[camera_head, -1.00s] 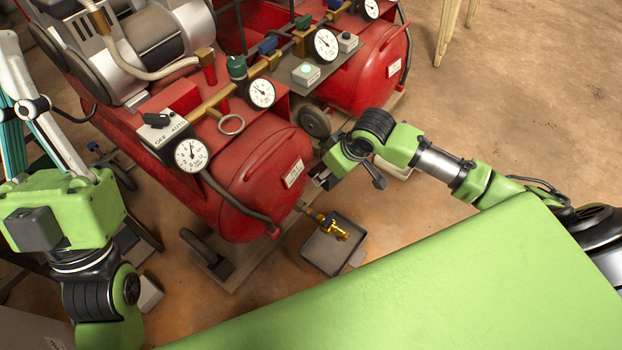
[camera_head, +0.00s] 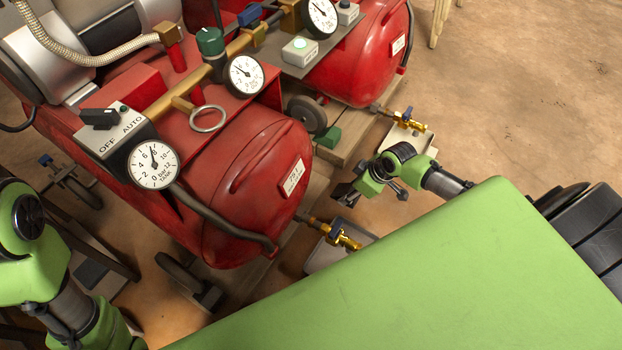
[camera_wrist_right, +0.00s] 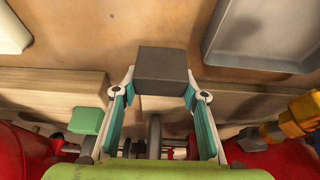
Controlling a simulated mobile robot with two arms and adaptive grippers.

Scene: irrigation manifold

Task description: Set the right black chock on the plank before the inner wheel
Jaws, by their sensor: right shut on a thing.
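My right gripper (camera_head: 345,196) is shut on the black chock, a dark grey block (camera_wrist_right: 165,65) that shows between its teal-padded fingers in the right wrist view. In the head view it is beside the gap between the two red compressors. A wooden plank (camera_head: 350,146) lies under the rear compressor, with a dark wheel (camera_head: 307,114) and a green chock (camera_head: 328,137) on it. The wrist view shows the green chock (camera_wrist_right: 87,120) left of my gripper and a thin dark wheel (camera_wrist_right: 155,130) between its fingers. The held chock appears clear of the planks. My left gripper is out of view.
Brass drain valves (camera_head: 345,240) and (camera_head: 415,124) jut out from the compressors on either side of my right gripper. A grey tray (camera_head: 325,258) and a cream tray (camera_head: 405,142) sit below them. Another dark chock (camera_head: 208,297) is by the near compressor's outer wheel (camera_head: 180,270).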

